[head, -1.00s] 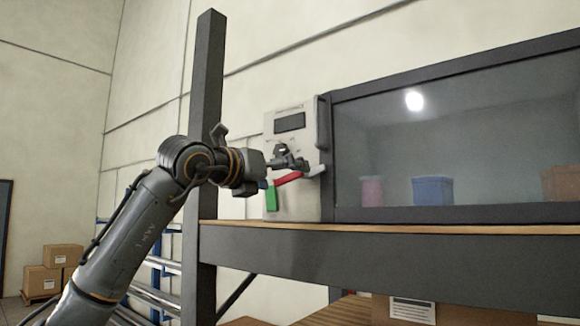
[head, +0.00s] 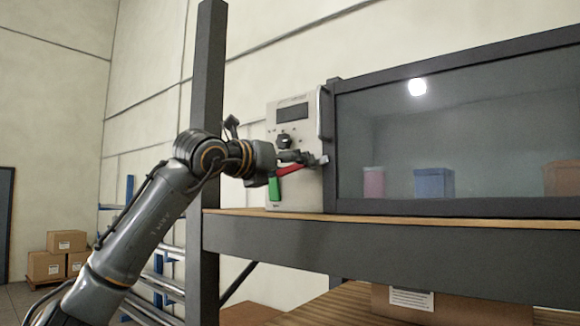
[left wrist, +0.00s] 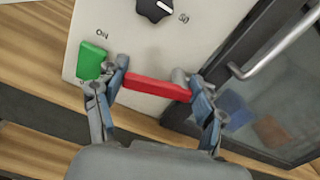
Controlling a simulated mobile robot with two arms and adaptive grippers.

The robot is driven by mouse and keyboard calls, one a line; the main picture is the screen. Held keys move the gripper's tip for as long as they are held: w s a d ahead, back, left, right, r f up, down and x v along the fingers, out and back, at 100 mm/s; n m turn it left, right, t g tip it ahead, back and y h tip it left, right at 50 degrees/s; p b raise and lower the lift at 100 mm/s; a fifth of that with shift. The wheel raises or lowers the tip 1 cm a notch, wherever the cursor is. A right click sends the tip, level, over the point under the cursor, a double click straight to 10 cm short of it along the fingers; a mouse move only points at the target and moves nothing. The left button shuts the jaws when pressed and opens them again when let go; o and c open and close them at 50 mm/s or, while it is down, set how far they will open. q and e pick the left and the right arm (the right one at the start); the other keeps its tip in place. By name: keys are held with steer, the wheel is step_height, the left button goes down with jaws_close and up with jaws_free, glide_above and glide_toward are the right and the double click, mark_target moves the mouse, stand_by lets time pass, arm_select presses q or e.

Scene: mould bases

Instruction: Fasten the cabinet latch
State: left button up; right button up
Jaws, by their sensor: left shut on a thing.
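The cabinet (head: 400,208) has a dark frame and a glass front that looks closed. Its pale control panel (head: 286,195) carries a red latch bar (head: 289,169), seen in the left wrist view as a red bar (left wrist: 155,90) reaching towards the door frame. My left gripper (head: 306,159) is at this bar. In the left wrist view my left gripper (left wrist: 155,84) has a finger at each end of the bar and is shut on it. The fingers hide the bar's ends, so I cannot tell whether it is engaged. My right gripper is out of view.
A green block (left wrist: 91,60) sits beside the left finger, below a dark knob (left wrist: 154,8). The grey door handle (left wrist: 280,45) is on the right. The cabinet stands on a wooden shelf (head: 440,217); a dark post (head: 207,100) rises behind my arm.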

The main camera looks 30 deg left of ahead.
arm_select(q)
steer(key=shift+r+m+p, duration=0.2)
steer(key=shift+r+m, duration=0.05)
steer(key=shift+m, duration=0.55)
steer(key=shift+r+m+p, duration=0.15)
steer(key=shift+r+m, duration=0.05)
steer(key=shift+m, duration=0.6)
steer(key=o, duration=0.9)
steer(key=shift+o, duration=1.4)
steer(key=shift+w+f, duration=0.1)
steer(key=shift+w, duration=0.1)
steer(key=shift+s, duration=0.4)
steer(key=s, duration=1.1)
steer(key=shift+s+a, duration=0.15)
steer(key=shift+a, duration=0.3)
